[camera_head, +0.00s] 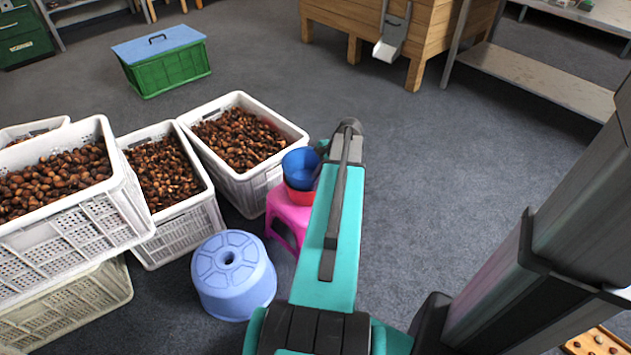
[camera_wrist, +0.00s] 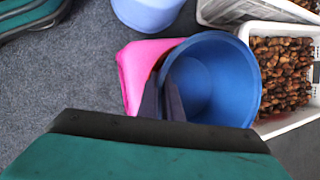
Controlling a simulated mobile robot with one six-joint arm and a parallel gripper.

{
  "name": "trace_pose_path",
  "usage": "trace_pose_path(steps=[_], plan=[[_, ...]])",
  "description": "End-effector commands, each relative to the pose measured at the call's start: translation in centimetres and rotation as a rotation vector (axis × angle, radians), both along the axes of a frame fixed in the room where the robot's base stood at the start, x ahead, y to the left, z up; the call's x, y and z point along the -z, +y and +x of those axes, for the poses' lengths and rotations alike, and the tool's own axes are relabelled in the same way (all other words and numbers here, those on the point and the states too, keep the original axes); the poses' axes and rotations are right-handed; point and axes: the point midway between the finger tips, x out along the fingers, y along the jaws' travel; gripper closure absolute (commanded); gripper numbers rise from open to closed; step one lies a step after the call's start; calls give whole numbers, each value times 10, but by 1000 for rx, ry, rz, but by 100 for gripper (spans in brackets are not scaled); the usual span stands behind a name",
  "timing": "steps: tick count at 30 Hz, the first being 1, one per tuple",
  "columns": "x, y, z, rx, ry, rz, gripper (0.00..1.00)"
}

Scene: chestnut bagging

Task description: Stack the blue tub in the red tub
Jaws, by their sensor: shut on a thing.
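The blue tub (camera_head: 300,170) is upright, directly over the red tub (camera_head: 298,196) on a pink stool (camera_head: 284,214). Only a strip of the red tub shows below the blue one; I cannot tell how deep the blue tub sits in it. In the wrist view the blue tub (camera_wrist: 218,85) shows its empty inside and covers nearly all of the red tub. My gripper (camera_wrist: 169,92) is shut on the near left wall of the blue tub at its rim. In the head view my arm hides the gripper's fingers.
White crates of chestnuts (camera_head: 246,170) stand left of the stool, close to the tubs. A light-blue round stool (camera_head: 233,276) stands in front. A green box with a blue lid (camera_head: 160,58) is farther back. The floor right of my arm is clear.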

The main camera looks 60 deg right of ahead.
Motion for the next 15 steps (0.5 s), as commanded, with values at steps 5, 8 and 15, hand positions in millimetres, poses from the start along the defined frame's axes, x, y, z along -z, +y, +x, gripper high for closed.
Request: trace_pose_path(steps=[5,8,15], plan=[[4,0,0,-1,4,0,81],[5,0,-1,-1,5,0,76],[6,1,-1,-1,8,1,76]])
